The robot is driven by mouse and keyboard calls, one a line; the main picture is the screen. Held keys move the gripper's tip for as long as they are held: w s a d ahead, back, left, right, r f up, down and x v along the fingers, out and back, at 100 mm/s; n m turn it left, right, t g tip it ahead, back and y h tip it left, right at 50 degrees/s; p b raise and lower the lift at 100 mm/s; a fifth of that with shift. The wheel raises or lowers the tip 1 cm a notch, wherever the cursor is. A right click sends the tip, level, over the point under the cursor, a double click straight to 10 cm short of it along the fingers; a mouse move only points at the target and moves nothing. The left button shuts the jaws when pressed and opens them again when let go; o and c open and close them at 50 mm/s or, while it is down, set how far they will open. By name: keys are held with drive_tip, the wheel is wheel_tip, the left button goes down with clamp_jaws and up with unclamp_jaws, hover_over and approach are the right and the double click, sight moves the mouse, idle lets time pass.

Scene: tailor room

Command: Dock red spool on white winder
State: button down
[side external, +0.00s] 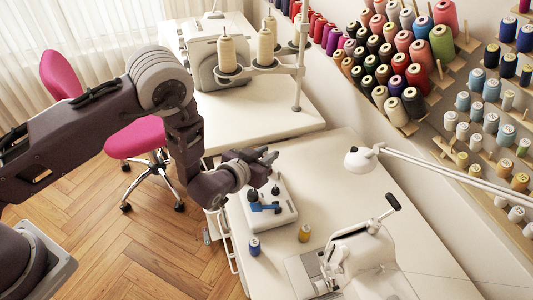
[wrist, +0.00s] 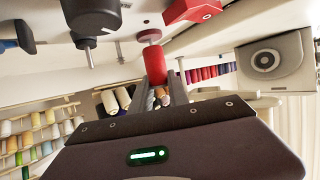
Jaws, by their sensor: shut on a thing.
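My gripper (side external: 264,160) is over the far side of the white winder (side external: 284,216). In the wrist view, my gripper (wrist: 158,82) is shut on the red spool (wrist: 155,64), with the spool between its fingertips. The spool is hidden in the side view. The winder carries dark pegs (side external: 276,190) and a blue part (side external: 265,207). In the wrist view, a dark peg (wrist: 87,28) and a red block (wrist: 192,10) show beyond the spool, at the top. I cannot tell whether the spool touches the winder.
A blue spool (side external: 254,247) and a yellow spool (side external: 304,233) stand on the white table (side external: 335,190) near the winder. A sewing machine (side external: 355,262) and a white lamp (side external: 360,160) are to the right. Racks of thread line the wall.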

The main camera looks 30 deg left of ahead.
drive_tip(key=shift+f, duration=0.5)
drive_tip(key=c, duration=1.5)
unclamp_jaws()
drive_tip(key=shift+c, duration=0.2)
drive_tip(key=d+v, duration=0.1)
drive_tip(key=v, duration=1)
drive_tip(key=shift+a, duration=0.5)
